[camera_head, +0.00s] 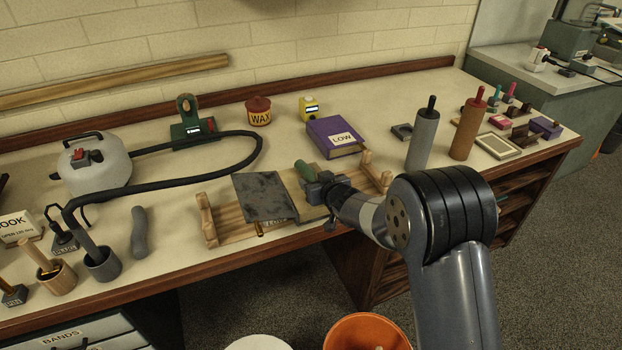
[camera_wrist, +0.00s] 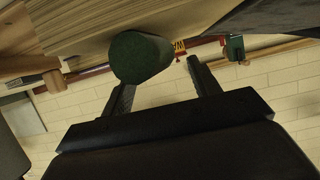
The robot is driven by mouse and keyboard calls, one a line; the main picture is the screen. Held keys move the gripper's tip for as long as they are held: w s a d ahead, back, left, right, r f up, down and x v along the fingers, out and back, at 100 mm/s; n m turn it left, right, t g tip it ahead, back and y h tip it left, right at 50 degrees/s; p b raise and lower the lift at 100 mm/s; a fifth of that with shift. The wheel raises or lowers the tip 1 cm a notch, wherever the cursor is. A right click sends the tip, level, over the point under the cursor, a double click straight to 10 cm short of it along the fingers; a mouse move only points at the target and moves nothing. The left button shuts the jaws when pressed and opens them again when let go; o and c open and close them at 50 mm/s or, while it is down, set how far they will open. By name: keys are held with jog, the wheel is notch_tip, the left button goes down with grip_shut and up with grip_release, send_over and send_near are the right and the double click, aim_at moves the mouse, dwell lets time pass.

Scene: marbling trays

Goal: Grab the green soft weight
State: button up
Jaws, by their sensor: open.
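The green soft weight (camera_head: 304,170) is a short green roll lying on the open book (camera_head: 290,185) in the wooden cradle. In the wrist view its round dark green end (camera_wrist: 140,60) faces me just past my fingertips, closer to the left finger. My gripper (camera_head: 317,185) is at the near end of the weight, over the book. In the wrist view my gripper (camera_wrist: 160,76) is open, with nothing held between its fingers. I cannot tell whether the left finger touches the weight. My wrist hides part of the book and cradle in the head view.
The wooden cradle (camera_head: 209,222) has upright end posts near my gripper. Grey (camera_head: 422,140) and brown (camera_head: 467,130) rollers stand to the right.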

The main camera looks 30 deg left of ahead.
jog(key=shift+x, duration=0.9)
jog(key=shift+c, duration=0.5)
grip_shut()
